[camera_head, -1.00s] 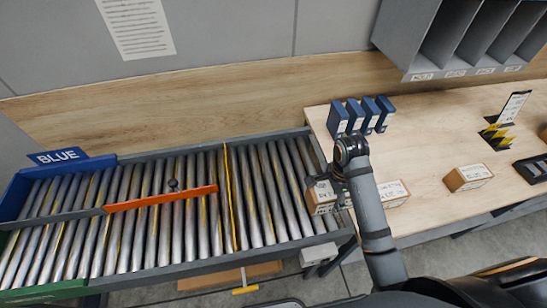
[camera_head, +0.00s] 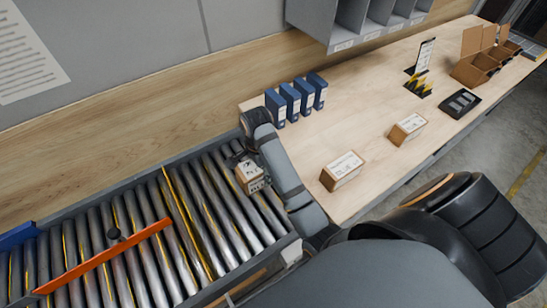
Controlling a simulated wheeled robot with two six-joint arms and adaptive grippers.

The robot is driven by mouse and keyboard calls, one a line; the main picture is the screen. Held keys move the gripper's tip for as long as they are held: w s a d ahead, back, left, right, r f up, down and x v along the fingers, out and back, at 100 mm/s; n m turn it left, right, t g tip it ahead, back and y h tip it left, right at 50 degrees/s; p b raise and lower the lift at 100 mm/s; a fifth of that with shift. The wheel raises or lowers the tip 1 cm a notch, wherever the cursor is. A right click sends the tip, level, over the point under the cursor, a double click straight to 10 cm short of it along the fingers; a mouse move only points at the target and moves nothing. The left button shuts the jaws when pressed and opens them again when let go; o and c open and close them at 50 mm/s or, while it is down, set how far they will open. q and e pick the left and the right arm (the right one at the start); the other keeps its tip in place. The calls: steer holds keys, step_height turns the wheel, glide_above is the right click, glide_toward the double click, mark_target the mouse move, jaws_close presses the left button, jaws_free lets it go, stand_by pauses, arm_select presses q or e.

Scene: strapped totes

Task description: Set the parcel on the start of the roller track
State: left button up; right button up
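The parcel (camera_head: 249,177), a small brown box with a white label, is at the right end of the roller track (camera_head: 183,290). It is over the rollers, and I cannot tell whether its underside rests on them. My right gripper is not in view.
An orange bar (camera_head: 104,256) crosses the rollers at the left, beyond a yellow strap (camera_head: 187,222). Two labelled boxes (camera_head: 342,170) (camera_head: 407,128) stand on the wooden table (camera_head: 310,145). Blue binders (camera_head: 291,101) stand near the track's right end.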

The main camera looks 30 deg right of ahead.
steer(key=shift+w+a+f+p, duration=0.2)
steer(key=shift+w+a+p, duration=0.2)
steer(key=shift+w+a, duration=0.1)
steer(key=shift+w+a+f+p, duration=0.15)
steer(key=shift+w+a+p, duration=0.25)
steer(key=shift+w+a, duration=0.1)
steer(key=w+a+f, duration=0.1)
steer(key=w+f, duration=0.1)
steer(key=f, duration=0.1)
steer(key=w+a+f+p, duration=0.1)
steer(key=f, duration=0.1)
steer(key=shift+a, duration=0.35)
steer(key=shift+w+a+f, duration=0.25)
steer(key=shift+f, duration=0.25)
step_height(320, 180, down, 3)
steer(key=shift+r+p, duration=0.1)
steer(key=shift+p, duration=0.2)
arm_select(q)
steer(key=shift+s+a+r, duration=0.1)
steer(key=shift+s+r, duration=0.45)
steer(key=shift+r, duration=0.3)
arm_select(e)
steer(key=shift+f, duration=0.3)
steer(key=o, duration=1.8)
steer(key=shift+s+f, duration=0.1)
